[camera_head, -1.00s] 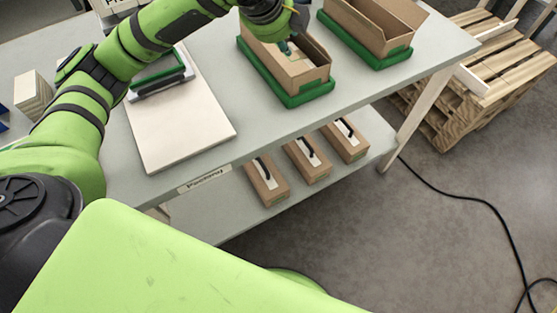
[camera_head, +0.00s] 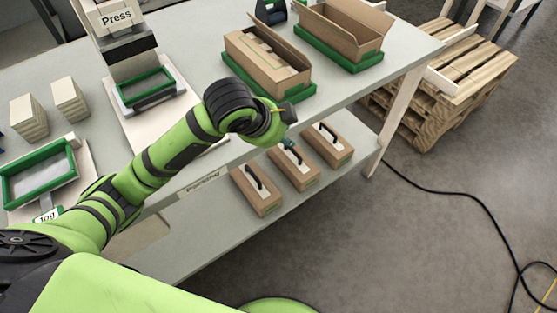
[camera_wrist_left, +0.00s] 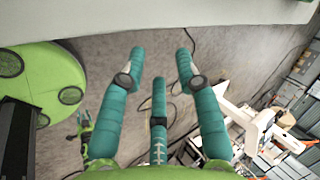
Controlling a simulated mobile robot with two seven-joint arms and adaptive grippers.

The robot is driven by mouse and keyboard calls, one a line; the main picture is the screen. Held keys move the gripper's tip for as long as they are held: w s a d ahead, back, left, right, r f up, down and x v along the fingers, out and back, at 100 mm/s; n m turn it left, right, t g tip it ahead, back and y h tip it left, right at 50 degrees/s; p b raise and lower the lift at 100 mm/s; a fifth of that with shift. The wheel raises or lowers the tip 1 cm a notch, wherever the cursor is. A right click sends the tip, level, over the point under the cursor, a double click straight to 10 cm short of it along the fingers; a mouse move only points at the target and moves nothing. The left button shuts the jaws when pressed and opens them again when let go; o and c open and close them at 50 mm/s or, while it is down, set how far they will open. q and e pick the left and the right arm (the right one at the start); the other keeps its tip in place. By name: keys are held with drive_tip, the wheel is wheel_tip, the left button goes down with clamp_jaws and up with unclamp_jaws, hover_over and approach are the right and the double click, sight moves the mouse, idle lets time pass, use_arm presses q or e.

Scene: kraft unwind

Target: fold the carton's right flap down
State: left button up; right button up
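A brown carton (camera_head: 290,82) sits in a green tray (camera_head: 301,95) near the table's right front edge, its top open and a long flap standing up. A second open carton (camera_head: 352,45) with raised side flaps sits in another green tray (camera_head: 372,63) behind it to the right. I cannot tell which one the task means. My left gripper (camera_head: 288,145) is in front of the table edge, below and apart from the nearer carton. In the left wrist view its teal fingers (camera_wrist_left: 160,62) are spread, with nothing between them. My right gripper is out of view.
Several closed cartons with black handles (camera_head: 256,190) stand on the lower shelf, close to my left gripper. A press (camera_head: 130,55) stands left of the cartons. A wooden pallet (camera_head: 455,70) and a black cable (camera_head: 440,190) are on the floor at right.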

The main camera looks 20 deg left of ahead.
use_arm(q)
drive_tip(key=shift+s+d+f+n, duration=0.25)
drive_tip(key=shift+s+f+n, duration=0.6)
drive_tip(key=shift+s+f, duration=0.2)
drive_tip(key=shift+s+d+f+n, duration=0.2)
drive_tip(key=shift+s+f+n, duration=0.7)
drive_tip(key=shift+f, duration=0.1)
